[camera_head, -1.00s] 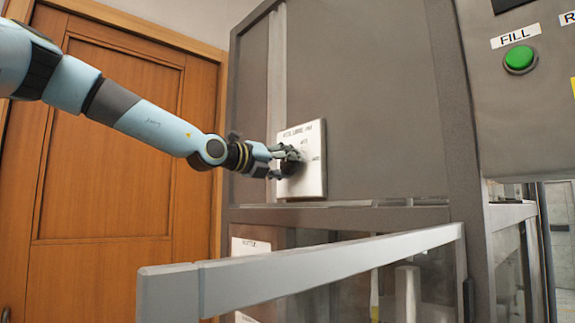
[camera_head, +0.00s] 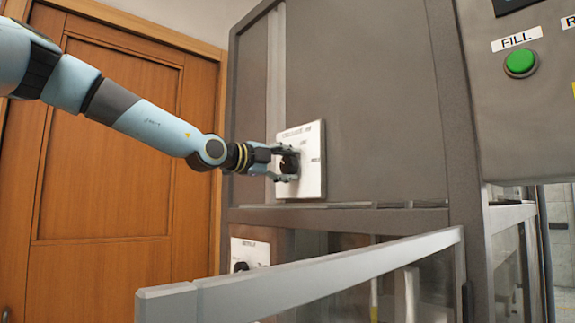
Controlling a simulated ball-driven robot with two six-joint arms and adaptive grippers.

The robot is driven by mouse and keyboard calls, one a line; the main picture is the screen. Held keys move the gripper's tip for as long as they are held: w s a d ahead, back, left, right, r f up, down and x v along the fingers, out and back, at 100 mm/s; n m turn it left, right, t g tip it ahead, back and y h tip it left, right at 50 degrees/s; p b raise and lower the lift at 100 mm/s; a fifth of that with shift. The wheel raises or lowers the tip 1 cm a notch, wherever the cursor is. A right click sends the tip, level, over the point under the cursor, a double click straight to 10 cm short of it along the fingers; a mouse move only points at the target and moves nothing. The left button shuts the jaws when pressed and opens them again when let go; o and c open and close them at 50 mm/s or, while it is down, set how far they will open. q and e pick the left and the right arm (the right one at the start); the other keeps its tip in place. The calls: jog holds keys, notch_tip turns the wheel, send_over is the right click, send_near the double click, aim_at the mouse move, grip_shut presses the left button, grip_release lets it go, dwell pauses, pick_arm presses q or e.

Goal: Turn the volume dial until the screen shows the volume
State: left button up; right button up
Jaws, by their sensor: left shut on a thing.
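The volume dial (camera_head: 290,164) is a dark round knob on a white plate (camera_head: 313,143) fixed to the grey side panel of the machine. Small lettering on the plate is too blurred to read. My left gripper (camera_head: 287,164) reaches in from the left and is shut on the dial, with one finger above it and one below. The screen (camera_head: 512,4) is a dark strip cut off at the top right edge, and no reading shows on it. My right gripper is not in view.
A green FILL button (camera_head: 520,61) sits on the grey control panel at right. A grey rail (camera_head: 300,280) crosses the front below my left arm. A second white plate with a dark knob (camera_head: 249,255) is lower down. A wooden door (camera_head: 120,150) stands at left.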

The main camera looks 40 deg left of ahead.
pick_arm(q)
jog(key=shift+r+n, duration=0.1)
jog(key=shift+n, duration=1.2)
jog(key=o, duration=1.2)
jog(key=shift+a, duration=0.1)
jog(key=shift+c, duration=0.2)
